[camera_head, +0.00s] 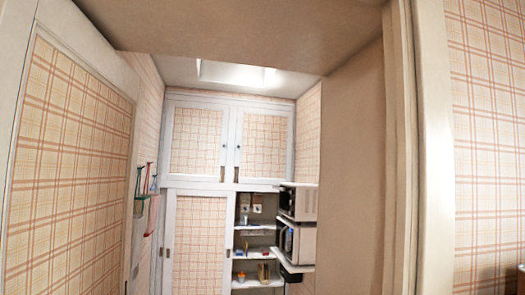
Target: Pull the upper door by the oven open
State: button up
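Two upper cabinet doors with plaid panels and white frames are on the far wall, seen through a doorway. The left upper door (195,142) and the right upper door (264,143) both look closed. A small dark knob (237,147) is on the right door near the middle seam. Two oven-like appliances (299,243) are stacked on shelves at the right, below and beside the right upper door. My gripper is not visible in this view.
A plaid door (68,160) stands at the left of the doorway, and a brown jamb (350,170) is at the right. Below the upper doors are a plaid sliding door (199,240) and open shelves (257,283) with small items. Tools hang on the left wall.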

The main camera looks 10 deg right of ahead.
aim_at(264, 137)
jog(key=z, duration=0.05)
jog(key=i, duration=7.25)
